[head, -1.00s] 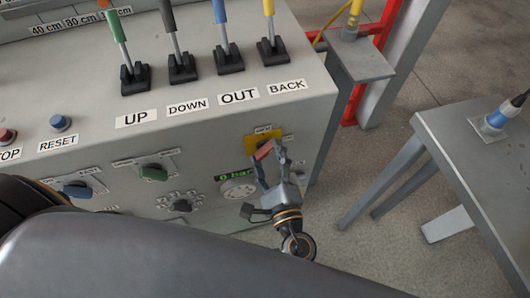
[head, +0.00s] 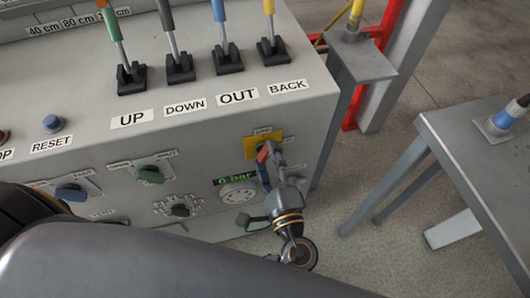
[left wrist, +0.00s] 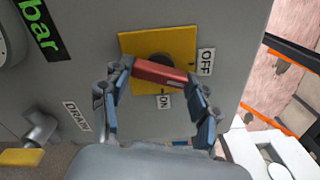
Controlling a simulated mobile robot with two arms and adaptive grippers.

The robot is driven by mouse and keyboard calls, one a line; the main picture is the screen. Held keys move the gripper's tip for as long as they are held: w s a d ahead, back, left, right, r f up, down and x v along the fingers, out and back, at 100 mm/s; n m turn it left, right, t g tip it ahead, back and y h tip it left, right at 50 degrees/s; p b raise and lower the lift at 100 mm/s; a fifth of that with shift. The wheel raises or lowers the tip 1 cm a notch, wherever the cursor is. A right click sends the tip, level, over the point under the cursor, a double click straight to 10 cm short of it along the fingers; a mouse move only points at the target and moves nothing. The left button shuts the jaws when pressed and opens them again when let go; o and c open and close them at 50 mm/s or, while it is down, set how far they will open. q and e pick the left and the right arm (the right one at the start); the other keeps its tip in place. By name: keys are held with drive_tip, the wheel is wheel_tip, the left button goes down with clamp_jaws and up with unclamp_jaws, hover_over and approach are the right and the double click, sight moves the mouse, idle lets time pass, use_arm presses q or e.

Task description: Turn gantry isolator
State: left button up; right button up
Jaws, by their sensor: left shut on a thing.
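The gantry isolator is a red handle (head: 263,153) on a yellow plate (head: 275,142) on the front of the grey console. In the left wrist view the red handle (left wrist: 160,72) lies nearly level with a slight tilt, its right end towards the OFF label (left wrist: 207,61). The ON label (left wrist: 164,101) is below it. My left gripper (head: 269,162) is at the plate, and in the left wrist view its fingers (left wrist: 158,84) are shut on the handle, one at each end. The fingers partly hide the handle in the head view. My right gripper is not in view.
A pressure display reading 0 bar (head: 235,179) and green (head: 151,174) and blue (head: 70,192) knobs sit left of the isolator. Several levers stand on top. A grey table (head: 475,150) stands at right, with open floor between.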

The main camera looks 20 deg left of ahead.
use_arm(q)
drive_tip(key=shift+f+b, duration=0.1)
drive_tip(key=shift+b, duration=0.2)
drive_tip(key=n+b, duration=0.3)
drive_tip(key=shift+a+f, duration=0.1)
drive_tip(key=shift+f, duration=0.05)
drive_tip(key=shift+n+b, duration=0.3)
drive_tip(key=shift+n, duration=0.2)
drive_tip(key=o, duration=0.8)
drive_tip(key=shift+r, duration=0.3)
drive_tip(key=o, duration=0.3)
drive_tip(key=shift+w, duration=0.1)
drive_tip(key=shift+o, duration=0.2)
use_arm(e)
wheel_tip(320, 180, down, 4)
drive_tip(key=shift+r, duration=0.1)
